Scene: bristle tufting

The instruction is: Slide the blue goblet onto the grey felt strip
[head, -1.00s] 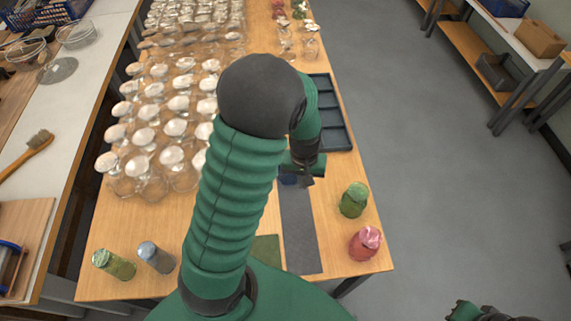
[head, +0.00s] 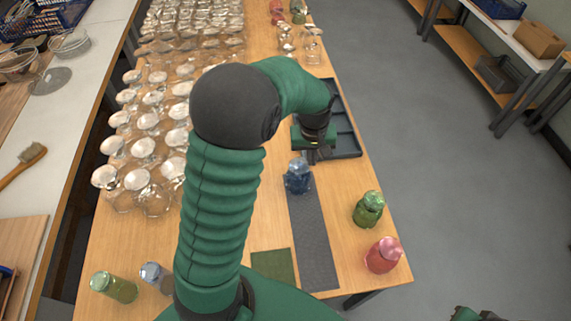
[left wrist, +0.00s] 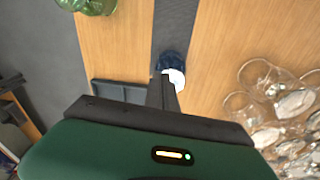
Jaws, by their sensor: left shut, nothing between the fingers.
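The blue goblet (head: 298,177) stands at the far end of the grey felt strip (head: 317,250), overlapping it in the head view. How much of its base rests on the felt I cannot tell. My left gripper (head: 312,157) is shut and empty, just beyond the goblet on its far side. In the left wrist view the goblet (left wrist: 173,62) shows beside my shut fingers (left wrist: 161,88), with the strip (left wrist: 174,22) running behind it; contact is unclear. My right gripper (head: 482,314) is only partly in view at the bottom right edge.
A dark compartment tray (head: 346,143) lies beyond my left gripper. A green goblet (head: 369,209) and a pink one (head: 383,255) stand right of the strip. Many clear glasses (head: 145,150) fill the left side. A green mat (head: 273,264) lies left of the strip.

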